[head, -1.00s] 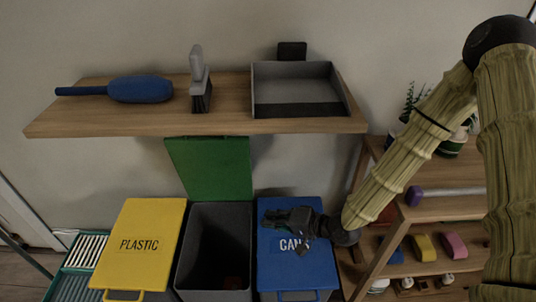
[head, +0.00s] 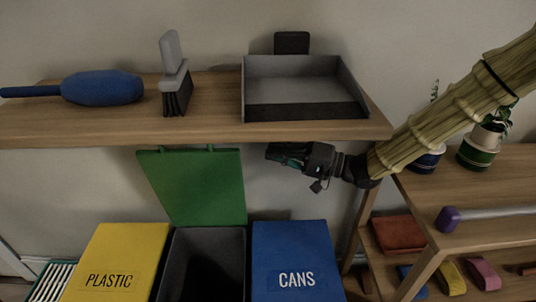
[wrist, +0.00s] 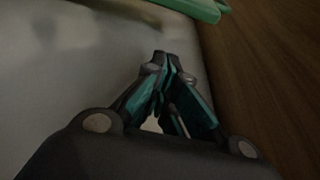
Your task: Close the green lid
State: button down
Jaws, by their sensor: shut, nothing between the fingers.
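The green lid (head: 197,188) stands open and upright against the wall, behind the dark grey open bin (head: 205,262). Its top edge is just under the wooden shelf. My gripper (head: 270,154) is to the right of the lid, below the shelf and above the blue bin, with its fingers pointing left toward the lid. A gap separates the fingertips from the lid. In the wrist view the fingers (wrist: 162,60) are together and empty. A green edge of the lid (wrist: 205,9) shows at the top of that view.
A wooden shelf (head: 215,128) hangs right above my gripper and carries a brush, a duster and a dustpan. The yellow PLASTIC lid (head: 122,255) and blue CANS lid (head: 292,250) are shut on either side. A wooden rack (head: 480,195) with plants stands at the right.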

jog(key=s+a+b, duration=0.1)
jog(key=a+b, duration=0.1)
jog(key=a, duration=0.5)
jog(key=shift+s+f, duration=0.15)
dwell(0.3)
jog(key=shift+a, duration=0.1)
